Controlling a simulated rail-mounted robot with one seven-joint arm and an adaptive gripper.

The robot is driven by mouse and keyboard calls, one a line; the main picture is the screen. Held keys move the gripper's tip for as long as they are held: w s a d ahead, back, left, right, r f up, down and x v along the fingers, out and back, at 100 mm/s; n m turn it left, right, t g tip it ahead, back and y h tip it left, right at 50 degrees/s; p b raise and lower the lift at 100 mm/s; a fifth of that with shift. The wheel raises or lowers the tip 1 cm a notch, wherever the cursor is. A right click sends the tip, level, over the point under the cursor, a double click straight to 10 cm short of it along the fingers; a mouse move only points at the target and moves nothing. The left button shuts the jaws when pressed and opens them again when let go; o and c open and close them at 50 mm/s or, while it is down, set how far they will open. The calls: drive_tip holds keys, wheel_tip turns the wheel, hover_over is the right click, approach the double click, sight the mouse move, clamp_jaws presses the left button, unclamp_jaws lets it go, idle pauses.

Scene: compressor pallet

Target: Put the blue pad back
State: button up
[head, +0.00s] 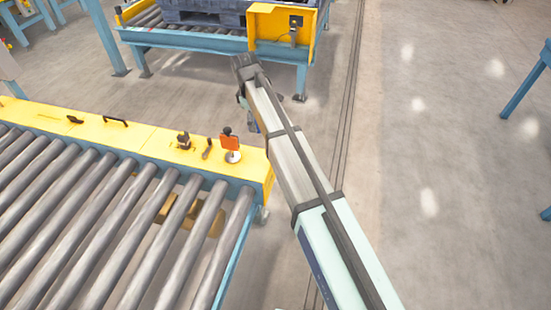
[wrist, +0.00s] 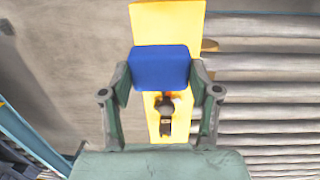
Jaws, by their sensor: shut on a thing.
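In the wrist view, the blue pad (wrist: 160,68) sits between the two fingers of my gripper (wrist: 160,88), which is shut on it. Behind the pad is a yellow surface (wrist: 168,18) with a dark fitting (wrist: 166,118) on it, partly below the pad. I cannot tell how far the pad is from that surface. In the head view, my gripper (head: 245,96) is at the far end of my arm, beyond the near conveyor's right end. The pad does not show clearly there.
The near roller conveyor (head: 85,215) has a yellow side ledge (head: 135,137) bearing a black handle, small dark parts and an orange item (head: 230,143) on a white disc. A far conveyor (head: 190,42) carries a dark pallet (head: 205,10) and a yellow box (head: 282,35).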

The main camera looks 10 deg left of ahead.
sight(259, 165)
drive_tip(key=shift+s+f+g+y, duration=0.1)
drive_tip(key=shift+g+y, duration=0.2)
drive_tip(key=shift+y, duration=0.1)
wheel_tip(259, 165, down, 20)
drive_tip(key=shift+r, duration=0.1)
idle(0.3)
drive_tip(key=o, duration=1)
